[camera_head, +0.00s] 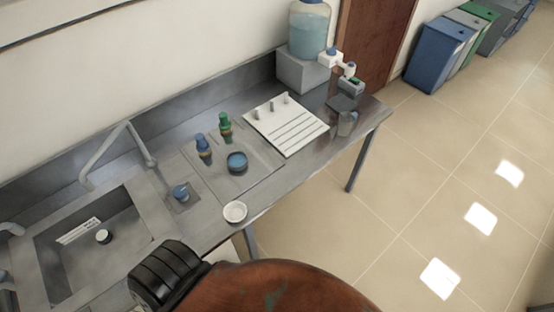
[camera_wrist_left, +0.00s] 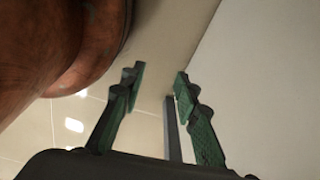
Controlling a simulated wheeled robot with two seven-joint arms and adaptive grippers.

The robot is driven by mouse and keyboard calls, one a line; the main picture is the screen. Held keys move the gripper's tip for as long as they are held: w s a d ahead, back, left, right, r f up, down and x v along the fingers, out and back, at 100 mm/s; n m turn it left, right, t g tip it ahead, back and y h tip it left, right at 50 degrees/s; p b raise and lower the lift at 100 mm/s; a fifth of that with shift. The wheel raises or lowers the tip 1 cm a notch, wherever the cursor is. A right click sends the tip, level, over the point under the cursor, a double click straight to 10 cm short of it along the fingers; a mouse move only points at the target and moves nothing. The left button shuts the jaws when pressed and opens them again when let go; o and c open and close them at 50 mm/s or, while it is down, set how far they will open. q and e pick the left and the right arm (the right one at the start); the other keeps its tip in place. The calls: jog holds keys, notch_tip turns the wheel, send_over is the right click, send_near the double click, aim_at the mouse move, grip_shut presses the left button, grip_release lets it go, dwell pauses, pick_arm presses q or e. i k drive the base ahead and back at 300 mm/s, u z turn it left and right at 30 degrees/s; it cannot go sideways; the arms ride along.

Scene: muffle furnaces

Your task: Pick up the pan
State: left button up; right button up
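No object is clearly recognisable as a pan. A small white round dish (camera_head: 235,211) lies near the front edge of the metal counter in the head view. A dark round bowl with a blue inside (camera_head: 237,162) stands behind it on a flat tray (camera_head: 262,172); I cannot tell which one is the pan. My left gripper (camera_wrist_left: 160,75) shows in the left wrist view with its green-padded fingers apart and nothing between them. Neither dish shows in that view. My right gripper is not in view.
A blue-capped bottle (camera_head: 203,148) and green-capped bottle (camera_head: 225,127) stand near the bowl. A sink (camera_head: 100,245) is at left. A white rack board (camera_head: 285,124), a clear beaker (camera_head: 347,123) and a water jug (camera_head: 309,30) are at right.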

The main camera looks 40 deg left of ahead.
aim_at(237, 160)
jog(key=z, duration=0.3)
jog(key=i, duration=2.4)
jog(key=u, duration=3.45)
